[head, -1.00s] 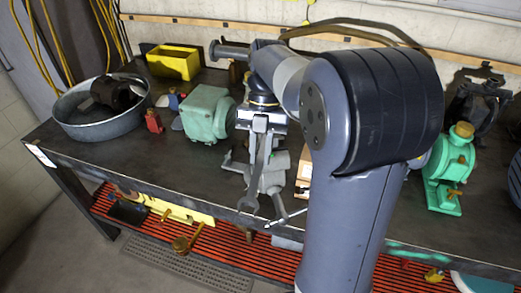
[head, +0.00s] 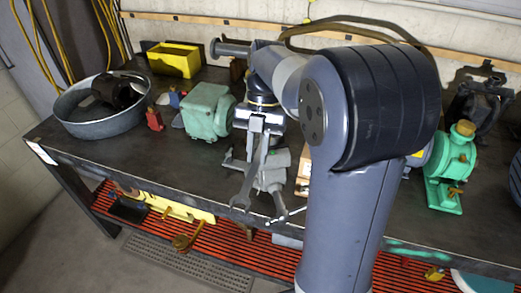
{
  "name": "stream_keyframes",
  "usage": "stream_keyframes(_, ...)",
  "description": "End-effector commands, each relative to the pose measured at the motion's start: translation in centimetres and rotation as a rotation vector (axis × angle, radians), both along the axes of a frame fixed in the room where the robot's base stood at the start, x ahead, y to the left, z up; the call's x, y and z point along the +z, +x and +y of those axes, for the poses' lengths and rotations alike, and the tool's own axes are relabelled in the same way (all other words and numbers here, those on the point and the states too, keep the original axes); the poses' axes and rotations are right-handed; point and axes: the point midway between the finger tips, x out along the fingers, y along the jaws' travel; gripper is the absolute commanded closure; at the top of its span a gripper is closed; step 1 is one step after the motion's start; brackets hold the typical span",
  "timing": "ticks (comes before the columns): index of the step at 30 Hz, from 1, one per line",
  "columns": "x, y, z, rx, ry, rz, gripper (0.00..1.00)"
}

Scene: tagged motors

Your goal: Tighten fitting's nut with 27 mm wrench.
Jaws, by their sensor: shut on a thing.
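My gripper (head: 258,126) is shut on a grey open-ended wrench (head: 253,172). The wrench hangs down from the jaws, with its open end low near the front edge of the bench. Its size marking is too small to read. A grey metal fitting or vise-like body (head: 272,170) sits on the bench behind and to the right of the wrench. Thin light rods (head: 285,216) show at its lower front. I cannot tell which part is the nut, nor whether the wrench touches the fitting.
A green motor housing (head: 207,112) stands left of my gripper, a green pump (head: 452,168) at right. A round metal pan (head: 100,128) and yellow bin (head: 174,60) are at left. Bare bench top (head: 120,160) lies at front left. My arm hides the middle right.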

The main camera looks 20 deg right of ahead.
Motion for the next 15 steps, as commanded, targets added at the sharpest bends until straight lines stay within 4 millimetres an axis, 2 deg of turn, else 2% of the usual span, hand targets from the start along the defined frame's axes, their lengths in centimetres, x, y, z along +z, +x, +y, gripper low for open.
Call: stream_keyframes(15, 0.2, 0.9, 1.1, -0.114, 0.0, -0.003, 1.0)
